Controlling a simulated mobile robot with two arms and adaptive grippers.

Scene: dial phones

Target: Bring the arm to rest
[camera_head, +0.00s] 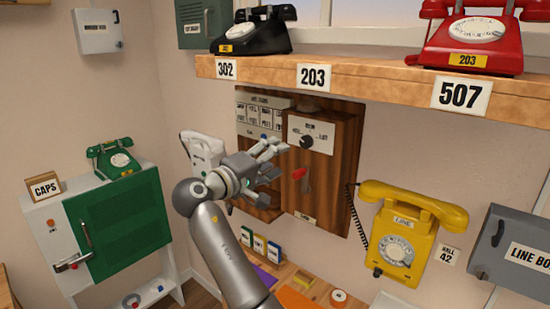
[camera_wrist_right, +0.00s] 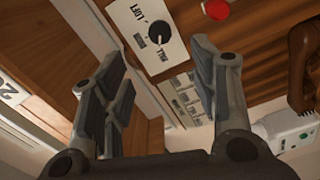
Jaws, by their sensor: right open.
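My right gripper (camera_head: 268,160) is raised in front of the wooden wall box (camera_head: 325,130) in the head view. Its fingers are spread and nothing is between them. The wrist view shows the same open fingers (camera_wrist_right: 160,95), with the box's white dial plate and its black knob (camera_wrist_right: 159,32) beyond them. A red knob (camera_head: 299,173) is on the box front, and it also shows in the wrist view (camera_wrist_right: 216,9). My left gripper is not in view.
A shelf (camera_head: 390,87) with a black phone (camera_head: 254,33) and a red phone (camera_head: 474,38) overhangs the box. A yellow wall phone (camera_head: 405,232) hangs to the right. A green cabinet (camera_head: 122,222) stands at left. Small items lie on the lower ledge (camera_head: 295,272).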

